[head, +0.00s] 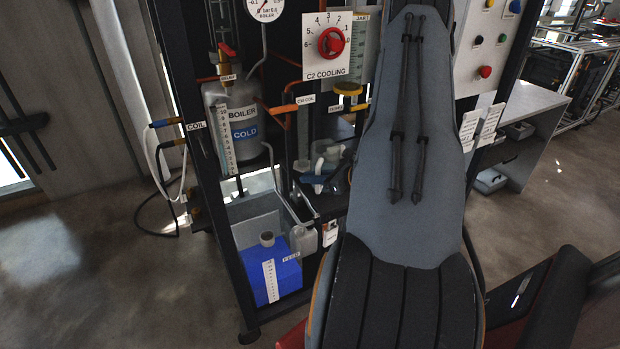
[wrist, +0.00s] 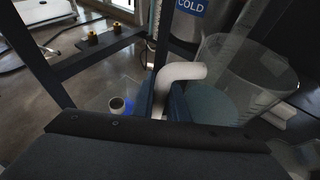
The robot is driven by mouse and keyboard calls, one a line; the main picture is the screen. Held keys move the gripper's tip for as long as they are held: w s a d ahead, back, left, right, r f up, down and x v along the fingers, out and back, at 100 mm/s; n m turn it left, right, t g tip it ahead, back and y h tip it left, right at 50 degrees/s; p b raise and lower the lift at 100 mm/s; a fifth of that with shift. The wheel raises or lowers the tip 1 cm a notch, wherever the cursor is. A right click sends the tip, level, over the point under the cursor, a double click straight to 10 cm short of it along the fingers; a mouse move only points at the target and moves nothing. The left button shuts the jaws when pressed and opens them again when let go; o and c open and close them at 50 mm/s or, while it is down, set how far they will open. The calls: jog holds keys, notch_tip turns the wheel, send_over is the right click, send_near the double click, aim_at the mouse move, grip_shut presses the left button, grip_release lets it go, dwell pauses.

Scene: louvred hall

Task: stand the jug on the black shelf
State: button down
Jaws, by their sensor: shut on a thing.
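The clear, see-through jug (wrist: 250,80) fills the right of the wrist view, with a thick pale handle (wrist: 186,71) on its left side. My gripper (wrist: 165,102) has its two blue fingers on either side of the handle and is shut on it. In the head view the jug (head: 338,178) shows small and partly hidden behind my arm, with my blue gripper (head: 318,180) at its left. The jug looks about upright. A black shelf (head: 331,213) of the rig shows below it, mostly hidden by my arm. I cannot tell whether the jug's base touches it.
The grey boiler (head: 233,118) with its COLD label stands left of the jug. A blue container (head: 284,272) and a grey tank (head: 255,218) sit low in the rig. Dark frame posts (head: 190,130) and coloured pipes crowd the space. Open floor (head: 90,260) lies left.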

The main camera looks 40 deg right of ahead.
jog(key=shift+f, duration=0.1)
jog(key=c, duration=1.7)
grip_release()
jog(key=shift+c, duration=0.2)
